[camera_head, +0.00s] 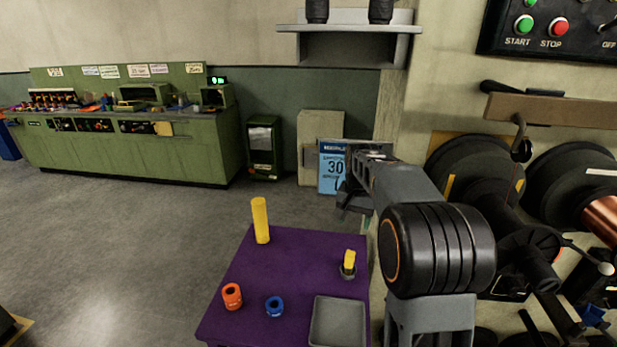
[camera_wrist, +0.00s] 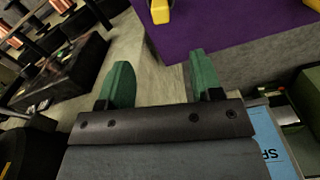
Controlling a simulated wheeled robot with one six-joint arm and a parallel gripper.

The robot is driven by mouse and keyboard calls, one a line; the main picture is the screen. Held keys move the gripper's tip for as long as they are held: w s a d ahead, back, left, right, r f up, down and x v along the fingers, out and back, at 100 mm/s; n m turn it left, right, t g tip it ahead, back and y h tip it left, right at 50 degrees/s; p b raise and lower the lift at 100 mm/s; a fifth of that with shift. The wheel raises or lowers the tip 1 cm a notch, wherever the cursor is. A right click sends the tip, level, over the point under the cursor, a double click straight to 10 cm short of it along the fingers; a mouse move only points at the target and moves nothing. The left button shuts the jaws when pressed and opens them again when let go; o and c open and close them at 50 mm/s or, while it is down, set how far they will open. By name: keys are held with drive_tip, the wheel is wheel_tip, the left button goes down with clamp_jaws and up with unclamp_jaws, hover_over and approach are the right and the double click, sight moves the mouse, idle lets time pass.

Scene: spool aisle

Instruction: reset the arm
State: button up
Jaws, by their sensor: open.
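My gripper (camera_wrist: 158,82) is open and empty in the wrist view, its two green fingers apart with bare floor between them. In the head view my gripper (camera_head: 348,190) is raised beyond the far right side of the purple table (camera_head: 290,262), in front of a blue sign. The arm is stretched forward from the lower right. The fingertips are hard to make out in the head view.
On the table are a tall yellow cylinder (camera_head: 260,220), an orange ring (camera_head: 232,296), a blue ring (camera_head: 275,306), a yellow piece (camera_head: 349,260) in a dark holder and a grey tray (camera_head: 338,322). Large spools (camera_head: 470,165) stand right. A green console (camera_head: 130,140) stands far left.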

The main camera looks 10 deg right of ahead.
drive_tip(key=shift+w, duration=0.1)
drive_tip(key=s+a+f+n+t, duration=0.1)
drive_tip(key=s+a+n, duration=0.2)
drive_tip(key=s, duration=0.7)
drive_tip(key=s+a+f+n+t, duration=0.1)
drive_tip(key=s+a+n, duration=0.3)
drive_tip(key=s, duration=0.6)
drive_tip(key=shift+s+a+t, duration=0.15)
drive_tip(key=shift+a+t, duration=0.65)
drive_tip(key=shift+a, duration=0.45)
drive_tip(key=shift+s+a+r+t, duration=0.2)
drive_tip(key=shift+a+r+t, duration=0.1)
drive_tip(key=shift+r, duration=0.3)
